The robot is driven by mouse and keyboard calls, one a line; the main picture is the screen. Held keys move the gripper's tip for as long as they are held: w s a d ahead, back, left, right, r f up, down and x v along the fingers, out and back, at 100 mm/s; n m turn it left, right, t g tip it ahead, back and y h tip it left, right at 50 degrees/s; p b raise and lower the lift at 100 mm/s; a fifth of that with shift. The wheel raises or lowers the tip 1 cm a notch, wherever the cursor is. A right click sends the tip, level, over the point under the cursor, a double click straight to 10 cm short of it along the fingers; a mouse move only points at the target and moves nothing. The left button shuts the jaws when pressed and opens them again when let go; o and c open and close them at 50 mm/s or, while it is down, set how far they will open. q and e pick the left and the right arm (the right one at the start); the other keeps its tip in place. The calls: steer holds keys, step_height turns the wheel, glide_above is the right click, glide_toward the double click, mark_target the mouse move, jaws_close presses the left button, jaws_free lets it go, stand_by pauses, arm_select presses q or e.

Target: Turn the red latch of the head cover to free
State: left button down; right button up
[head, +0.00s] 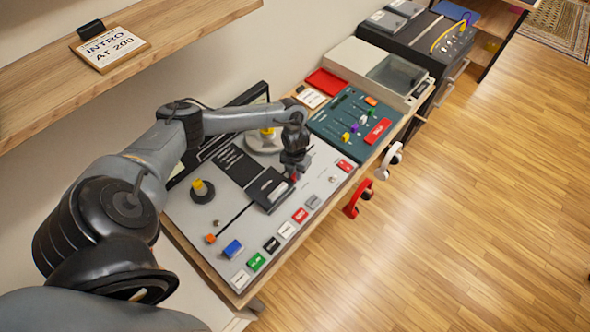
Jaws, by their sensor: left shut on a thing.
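A grey panel (215,245) on the wooden bench carries a black head cover (268,189) near its middle. My left gripper (295,173) points down at the cover's right end. It is shut on a small red part there, which looks like the red latch (296,178). The fingers hide most of the latch, so I cannot tell its angle. My right gripper is not in view.
A yellow-topped knob (200,189) stands at left. A teal slider board (350,120) lies beyond. A wooden shelf (170,30) overhangs at upper left.

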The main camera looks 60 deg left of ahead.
arm_select(q)
steer(key=n+p, duration=0.1)
steer(key=n, duration=0.1)
steer(key=n+p, duration=0.2)
steer(key=shift+w+d+r+n, duration=0.2)
steer(key=shift+n, duration=0.1)
steer(key=n+p, duration=0.1)
steer(key=n, duration=0.1)
steer(key=n+p, duration=0.1)
steer(key=shift+w+d+n+p, duration=0.1)
steer(key=shift+w+n+p, duration=0.1)
steer(key=shift+n+p, duration=0.2)
steer(key=n+p, duration=0.2)
steer(key=n, duration=0.1)
steer(key=shift+w, duration=0.15)
steer(key=shift+w+f+n+p, duration=0.1)
steer(key=shift+w+n+p, duration=0.1)
steer(key=shift+n+p, duration=1.35)
steer(key=shift+n+b, duration=0.4)
steer(key=shift+n, duration=0.25)
steer(key=c, duration=1)
jaws_free()
steer(key=shift+f, duration=0.1)
